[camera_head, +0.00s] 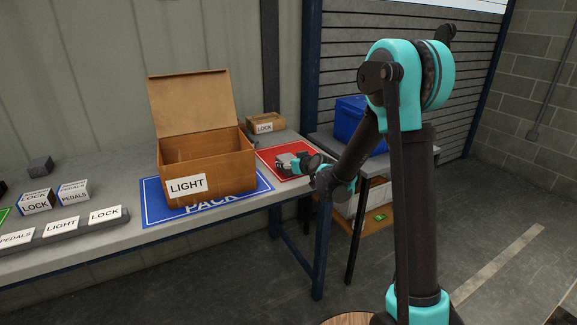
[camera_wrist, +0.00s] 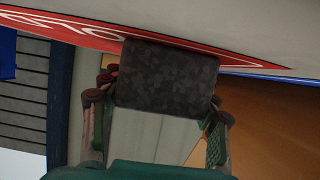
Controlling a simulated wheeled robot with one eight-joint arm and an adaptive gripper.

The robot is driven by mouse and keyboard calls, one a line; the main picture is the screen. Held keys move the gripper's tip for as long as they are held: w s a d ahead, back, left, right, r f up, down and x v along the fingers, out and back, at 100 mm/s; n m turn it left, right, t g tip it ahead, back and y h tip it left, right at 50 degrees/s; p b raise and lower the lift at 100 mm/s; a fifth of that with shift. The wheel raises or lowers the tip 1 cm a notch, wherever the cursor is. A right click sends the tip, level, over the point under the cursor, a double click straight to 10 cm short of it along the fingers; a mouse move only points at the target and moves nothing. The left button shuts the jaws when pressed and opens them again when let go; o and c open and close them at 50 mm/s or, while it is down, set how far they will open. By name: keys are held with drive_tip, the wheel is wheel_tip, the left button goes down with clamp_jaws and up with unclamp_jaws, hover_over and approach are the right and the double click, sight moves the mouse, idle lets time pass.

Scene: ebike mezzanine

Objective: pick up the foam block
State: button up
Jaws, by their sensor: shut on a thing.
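The foam block (camera_wrist: 168,75) is a dark grey, speckled block in the wrist view, held between the two fingers of my gripper (camera_wrist: 158,108). One finger is at its left side and one at its right side. In the head view my gripper (camera_head: 291,163) is low over the red mat (camera_head: 262,154) at the right end of the table. The block is hard to make out there, mostly hidden by the gripper. I cannot tell whether it touches the mat.
An open cardboard box (camera_head: 222,172) labelled LIGHT stands on the blue PACK mat (camera_head: 152,204), left of my gripper. A LOCK carton (camera_head: 265,123) is behind. A dark block (camera_head: 39,167) and small labelled boxes (camera_head: 73,191) are far left. A blue bin (camera_head: 350,120) stands at right.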

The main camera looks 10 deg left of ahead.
drive_tip(key=shift+c, duration=0.8)
drive_tip(key=shift+r, duration=0.15)
